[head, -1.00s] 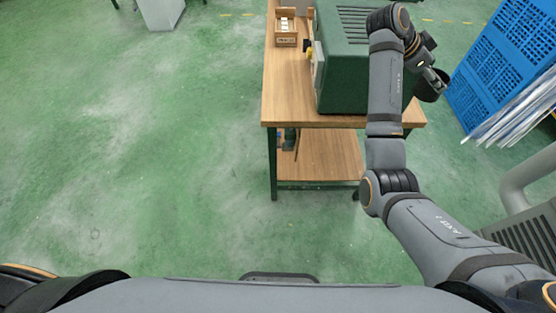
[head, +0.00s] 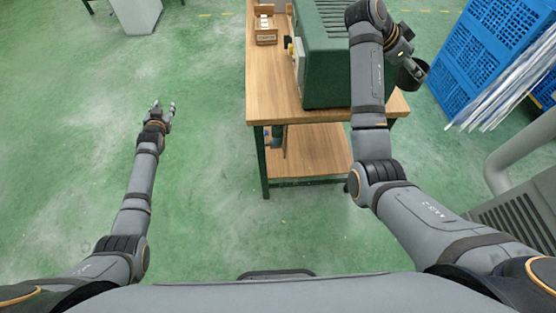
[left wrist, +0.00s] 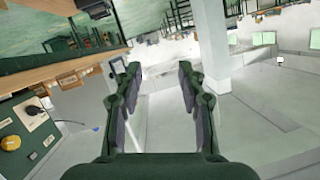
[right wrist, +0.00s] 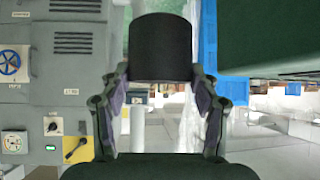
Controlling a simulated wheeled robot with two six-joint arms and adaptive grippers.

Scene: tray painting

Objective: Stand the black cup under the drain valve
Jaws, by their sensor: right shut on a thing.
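The black cup (head: 412,74) is held by my right gripper (head: 409,62) beyond the right side of the green machine (head: 330,70), clear of the table. In the right wrist view the cup (right wrist: 160,47) fills the space between the fingertips, which are shut on it. My left gripper (head: 163,108) is open and empty over bare floor, left of the table. Its spread fingers show in the left wrist view (left wrist: 159,75). A small yellow part (head: 290,46) sits on the machine's left face. I cannot tell whether it is the drain valve.
The machine stands on a wooden table (head: 273,100) with a lower shelf (head: 310,160). A small wooden box (head: 266,37) is at the back left of the tabletop. Blue crates (head: 490,60) stand right of the cup. Floor left of the table is clear.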

